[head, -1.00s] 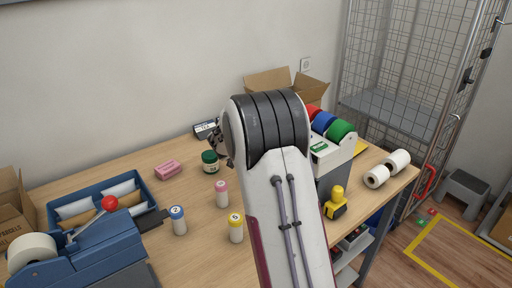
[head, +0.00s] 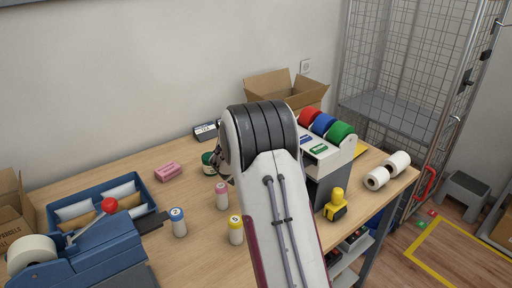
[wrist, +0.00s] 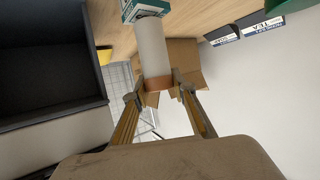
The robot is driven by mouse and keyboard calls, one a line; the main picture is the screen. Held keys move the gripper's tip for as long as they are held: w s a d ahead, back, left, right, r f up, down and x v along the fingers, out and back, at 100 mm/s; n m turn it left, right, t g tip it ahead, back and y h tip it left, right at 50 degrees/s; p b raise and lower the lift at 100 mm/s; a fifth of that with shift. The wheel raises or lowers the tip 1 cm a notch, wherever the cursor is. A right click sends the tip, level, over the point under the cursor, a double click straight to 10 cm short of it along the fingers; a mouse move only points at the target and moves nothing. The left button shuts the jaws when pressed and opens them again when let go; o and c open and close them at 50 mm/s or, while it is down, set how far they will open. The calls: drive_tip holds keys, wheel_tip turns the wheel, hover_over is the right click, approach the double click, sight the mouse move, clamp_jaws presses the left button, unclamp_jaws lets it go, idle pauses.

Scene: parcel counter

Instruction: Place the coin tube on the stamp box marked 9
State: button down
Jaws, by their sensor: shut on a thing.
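My gripper (wrist: 163,88) is shut on a pale tube with a copper-brown end (wrist: 151,48), taken as the coin tube; it lies between the two fingers in the wrist view. The tube's far end overlaps a green-and-white box (wrist: 143,9) in that view; I cannot tell whether they touch. In the head view my arm hides the tube and most of the gripper. A green box (head: 319,149) and a blue box (head: 306,139) lie on the white tape dispenser, right of my arm. No 9 is legible on any box.
Tape rolls (head: 325,123) stand behind the boxes. An open carton (head: 285,88) is at the back. A pink block (head: 168,171), a green-lidded jar (head: 208,158) and bottles with blue (head: 178,222), pink (head: 221,196) and yellow (head: 236,230) caps stand on the table.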

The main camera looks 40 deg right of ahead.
drive_tip(key=shift+f, duration=0.3)
drive_tip(key=c, duration=1.7)
unclamp_jaws()
drive_tip(key=shift+r, duration=0.1)
drive_tip(key=shift+a+r, duration=0.1)
drive_tip(key=shift+v, duration=5.85)
drive_tip(key=shift+s, duration=0.15)
